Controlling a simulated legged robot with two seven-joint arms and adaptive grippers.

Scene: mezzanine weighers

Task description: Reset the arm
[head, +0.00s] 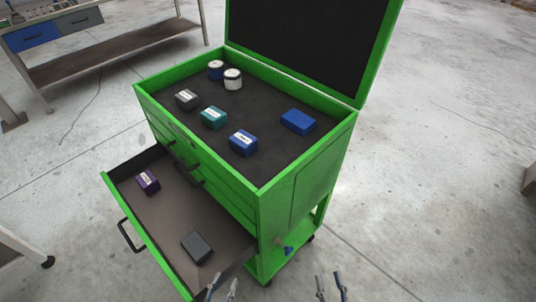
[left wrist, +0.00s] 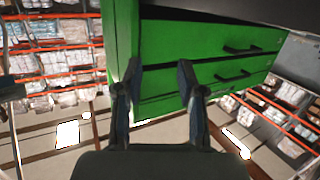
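My left gripper (head: 223,287) shows at the bottom edge of the head view, in front of the green tool cabinet (head: 310,190). In the left wrist view my left gripper (left wrist: 157,72) has its two fingers apart with nothing between them; the green cabinet (left wrist: 200,48) with its dark drawer handles lies beyond. My right gripper (head: 331,287) is at the bottom edge of the head view, right of the left one, over the floor. Its fingers are apart and empty. Most of both arms is out of view.
A lower drawer (head: 150,222) is pulled out, holding a purple box (head: 148,182) and a dark grey box (head: 196,247). Several small boxes and two round containers stand on the cabinet top under a raised lid (head: 310,40). A workbench (head: 110,55) stands at upper left. Floor at right is clear.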

